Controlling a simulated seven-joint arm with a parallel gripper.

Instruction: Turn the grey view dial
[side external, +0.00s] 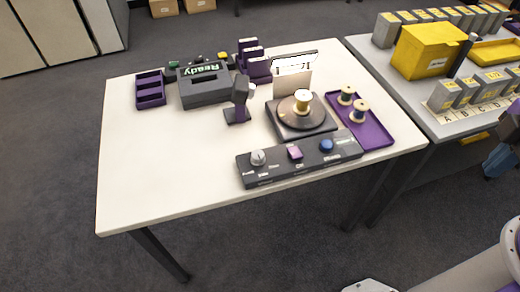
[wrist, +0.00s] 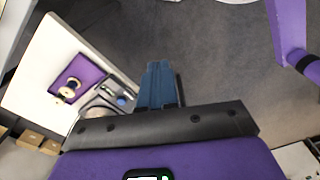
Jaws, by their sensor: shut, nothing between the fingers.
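The grey dial (side external: 258,157) is a round knob at the left end of a dark control panel (side external: 277,174) along the table's front edge. Small white labels sit by it, too small to read surely. A pink-purple button (side external: 295,152) and a blue knob (side external: 326,146) are farther right on the panel. My gripper (side external: 488,172) is at the right edge of the side view, partly cut off, well away from the dial. In the wrist view its blue fingers (wrist: 160,84) are together, empty, over the floor. I cannot make out the dial in the wrist view.
Behind the panel are a turntable (side external: 301,132) with a spool, a purple tray (side external: 380,136) with two spools, a dark stand (side external: 238,108) and a "Ready" display box (side external: 205,91). A second table (side external: 415,95) holds a yellow bin (side external: 430,50) and grey boxes. The table's front left is clear.

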